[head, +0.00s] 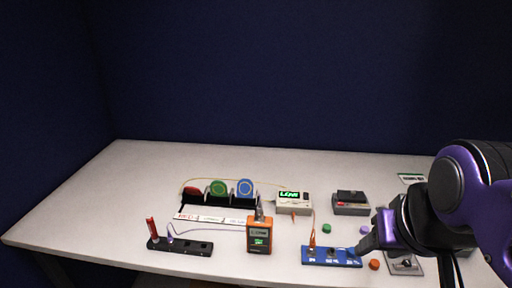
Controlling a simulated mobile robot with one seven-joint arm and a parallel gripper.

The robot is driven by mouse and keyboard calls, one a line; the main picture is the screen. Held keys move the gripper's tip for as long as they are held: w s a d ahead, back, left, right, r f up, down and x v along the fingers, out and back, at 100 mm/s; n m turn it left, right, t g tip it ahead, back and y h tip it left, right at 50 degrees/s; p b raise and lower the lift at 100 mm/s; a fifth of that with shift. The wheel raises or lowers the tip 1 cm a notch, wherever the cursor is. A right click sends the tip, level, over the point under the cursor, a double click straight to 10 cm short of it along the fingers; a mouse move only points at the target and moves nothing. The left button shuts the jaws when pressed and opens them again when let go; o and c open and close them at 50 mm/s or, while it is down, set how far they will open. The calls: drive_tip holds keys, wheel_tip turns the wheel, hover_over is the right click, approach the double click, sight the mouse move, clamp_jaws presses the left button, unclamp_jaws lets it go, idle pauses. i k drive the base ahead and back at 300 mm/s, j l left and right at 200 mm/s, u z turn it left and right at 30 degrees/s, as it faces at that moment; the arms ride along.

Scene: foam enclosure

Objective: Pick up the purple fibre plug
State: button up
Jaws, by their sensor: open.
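A pale purple plug (170,233) stands in the black socket strip (185,248) at the front left of the table, right of a red upright plug (151,228). A thin pale lead runs from it to the right. My gripper (364,246) is far to the right, low over the table at the right end of the blue socket strip (332,257). It is open, but its fingertips are small and dark here, and I cannot make out anything between them. A small pale blue-violet piece (364,229) lies just behind the fingertips; I cannot tell what it is.
An orange handheld meter (259,238) stands mid-front. Behind are a rack of coloured reels (218,190), a white device with a green display (292,201) and a grey box (350,203). An orange plug (312,242) stands in the blue strip. Small green (327,229) and orange (374,264) caps lie loose.

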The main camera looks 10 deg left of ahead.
sight(171, 238)
drive_tip(key=j+z, duration=0.5)
drive_tip(key=j, duration=0.45)
drive_tip(key=k+j, duration=0.1)
drive_tip(key=j, duration=0.4)
